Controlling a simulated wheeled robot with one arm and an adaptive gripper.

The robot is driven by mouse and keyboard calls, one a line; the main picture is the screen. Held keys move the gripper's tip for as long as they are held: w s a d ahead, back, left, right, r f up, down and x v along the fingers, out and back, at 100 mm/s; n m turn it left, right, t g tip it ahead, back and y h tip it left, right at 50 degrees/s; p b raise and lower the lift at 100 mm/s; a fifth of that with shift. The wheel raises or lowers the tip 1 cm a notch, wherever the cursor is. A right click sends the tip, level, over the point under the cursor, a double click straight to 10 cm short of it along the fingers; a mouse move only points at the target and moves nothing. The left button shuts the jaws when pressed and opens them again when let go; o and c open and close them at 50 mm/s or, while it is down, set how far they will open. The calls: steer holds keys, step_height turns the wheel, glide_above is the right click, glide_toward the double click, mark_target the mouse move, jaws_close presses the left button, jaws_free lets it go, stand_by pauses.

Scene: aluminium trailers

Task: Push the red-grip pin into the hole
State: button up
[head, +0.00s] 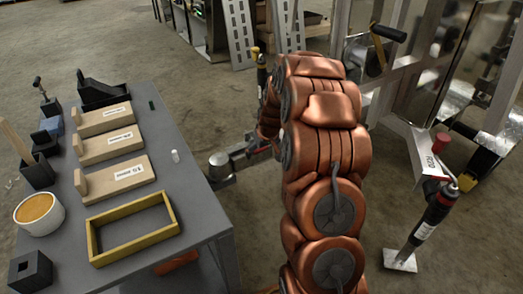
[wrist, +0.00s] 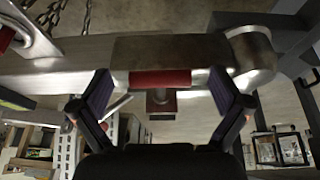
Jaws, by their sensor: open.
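My gripper (wrist: 160,86) is open in the wrist view, its two dark fingers spread left and right with a gap between them. A red grip (wrist: 160,78) shows between the fingers against a metal bar with a rounded end (wrist: 250,55). A short metal stub and a smaller red patch sit just below the grip. The fingers are not closed on it. I cannot tell how deep the pin sits, and no hole is clearly visible. In the head view the coupler end (head: 220,163) shows left of my arm, with a little red beside it; my gripper is hidden there.
A grey table (head: 190,215) at left holds several labelled wooden blocks, a yellow frame (head: 133,251) and a round tub (head: 40,212). A jack with a red top (head: 440,142) and metal trailer frames stand at right. Chains hang at the wrist view's upper left.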

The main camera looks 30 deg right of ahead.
steer(key=v, duration=1.1)
steer(key=shift+r, duration=0.4)
steer(key=shift+s, duration=0.1)
steer(key=s+a+r+g+y+p, duration=0.1)
steer(key=s+a+r+p, duration=0.5)
steer(key=a+r+p, duration=0.3)
steer(key=s+a+r+g+p, duration=0.2)
steer(key=s+a+r+p, duration=0.55)
steer(key=r, duration=0.45)
steer(key=s+a+r+g+p, duration=0.1)
steer(key=s+a+r+p, duration=0.3)
steer(key=s+r+p, duration=0.6)
steer(key=s+a+r+g+p, duration=0.2)
steer(key=s+a+r+p, duration=0.2)
steer(key=s+r+p, duration=0.6)
steer(key=s+p, duration=0.1)
steer(key=s, duration=0.2)
steer(key=shift+s+a+n, duration=0.25)
steer(key=shift+s+n, duration=0.05)
steer(key=shift+s, duration=0.05)
steer(key=shift+r, duration=0.1)
